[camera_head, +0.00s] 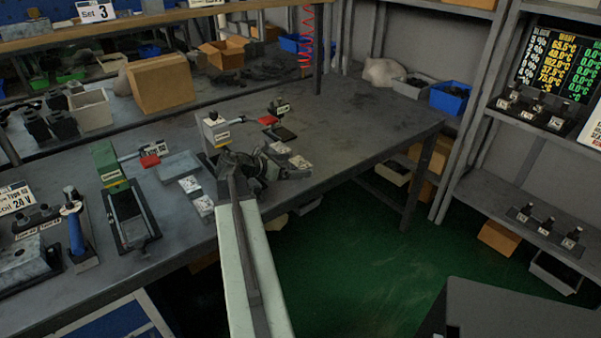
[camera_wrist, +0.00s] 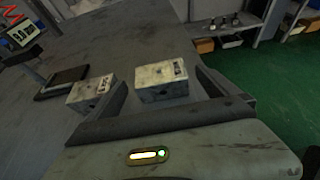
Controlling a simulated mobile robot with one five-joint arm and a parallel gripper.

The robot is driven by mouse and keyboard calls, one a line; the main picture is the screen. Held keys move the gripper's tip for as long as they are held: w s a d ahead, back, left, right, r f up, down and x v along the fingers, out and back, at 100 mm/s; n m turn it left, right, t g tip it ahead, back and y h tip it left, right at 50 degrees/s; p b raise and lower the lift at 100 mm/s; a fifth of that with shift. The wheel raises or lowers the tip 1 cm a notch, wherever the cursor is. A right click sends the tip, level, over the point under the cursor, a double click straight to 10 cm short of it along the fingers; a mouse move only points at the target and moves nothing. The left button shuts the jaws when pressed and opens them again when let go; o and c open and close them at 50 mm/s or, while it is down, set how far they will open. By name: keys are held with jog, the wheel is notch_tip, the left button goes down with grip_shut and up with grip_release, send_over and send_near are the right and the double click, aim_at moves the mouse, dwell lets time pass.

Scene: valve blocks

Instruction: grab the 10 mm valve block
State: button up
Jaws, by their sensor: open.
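Two pale grey valve blocks with dark markings lie on the bench ahead of my gripper (camera_wrist: 146,94) in the wrist view: a left block (camera_wrist: 92,93) and a right block (camera_wrist: 162,81). The markings are too small to read, so I cannot tell which is the 10 mm one. In the head view, my gripper (camera_head: 243,168) is low over the bench, just left of two small blocks, one farther (camera_head: 279,148) and one nearer (camera_head: 300,162).
Two more small blocks (camera_head: 190,184) (camera_head: 204,206) sit left of my arm by a grey tray (camera_head: 179,165). A white-and-black device (camera_head: 216,130) with a red-tipped lever (camera_head: 268,119) stands behind my gripper. The bench's right part (camera_head: 365,125) is clear.

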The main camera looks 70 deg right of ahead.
aim_at(305, 163)
jog(key=b+x, duration=0.1)
jog(key=x, duration=0.4)
jog(key=shift+s+d, duration=0.2)
jog(key=shift+d, duration=0.15)
jog(key=shift+r, duration=0.15)
jog(key=c, duration=2)
